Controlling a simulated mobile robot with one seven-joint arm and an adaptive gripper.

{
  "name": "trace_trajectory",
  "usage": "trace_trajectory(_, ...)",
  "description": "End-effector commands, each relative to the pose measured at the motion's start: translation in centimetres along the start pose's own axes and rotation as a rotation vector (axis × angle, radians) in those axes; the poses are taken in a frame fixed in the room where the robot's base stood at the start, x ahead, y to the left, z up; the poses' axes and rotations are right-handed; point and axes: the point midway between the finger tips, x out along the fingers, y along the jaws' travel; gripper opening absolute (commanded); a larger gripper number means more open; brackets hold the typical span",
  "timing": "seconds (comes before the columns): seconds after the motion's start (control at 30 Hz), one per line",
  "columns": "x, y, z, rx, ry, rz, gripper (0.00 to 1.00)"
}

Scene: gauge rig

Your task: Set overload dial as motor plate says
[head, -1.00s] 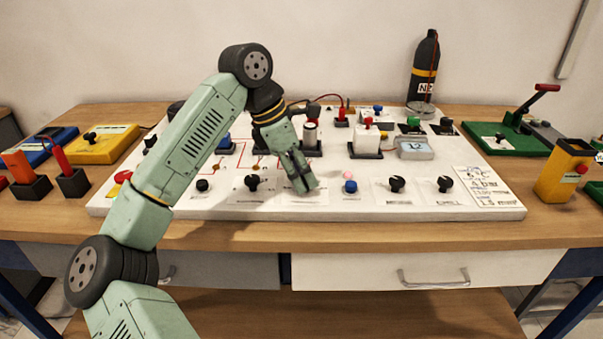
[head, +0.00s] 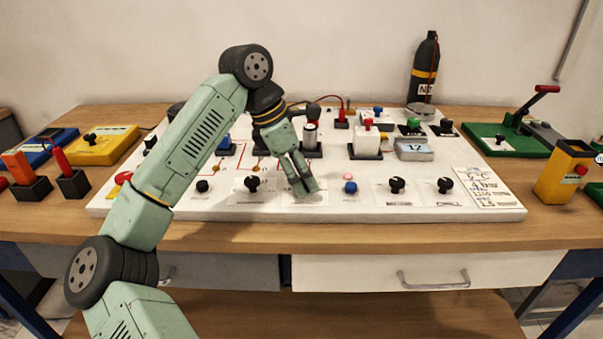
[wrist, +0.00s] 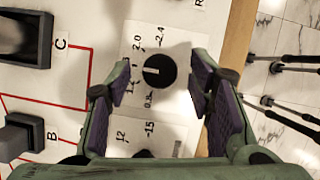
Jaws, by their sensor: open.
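A round black dial knob (wrist: 159,71) with a white pointer line sits on a white scale card in the wrist view. The pointer line lies roughly level across the knob's left side. My gripper (wrist: 163,88) is open, with one purple-padded finger on each side of the knob and gaps to both. In the head view my gripper (head: 304,190) is low over the board's front row and hides this knob. A white printed plate (head: 484,187), perhaps the motor plate, lies at the board's right; its text is unclear.
Black knobs (head: 252,184) and (head: 397,185) and a blue button (head: 350,187) flank my gripper on the white board (head: 420,211). In the wrist view, another knob (wrist: 144,154) lies below, and black blocks (wrist: 22,38) stand left.

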Motion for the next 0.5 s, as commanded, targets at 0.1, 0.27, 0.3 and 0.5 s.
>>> trace_trajectory(0.1,-0.2,0.0,0.0,0.000,0.000,0.001,0.48)
trace_trajectory(0.27,-2.0,0.1,0.0,-0.001,0.002,0.003,0.48)
trace_trajectory(0.3,-2.8,0.0,0.0,-0.001,0.002,0.003,0.48)
trace_trajectory(0.5,-7.2,0.0,0.0,-0.001,0.001,0.003,0.48)
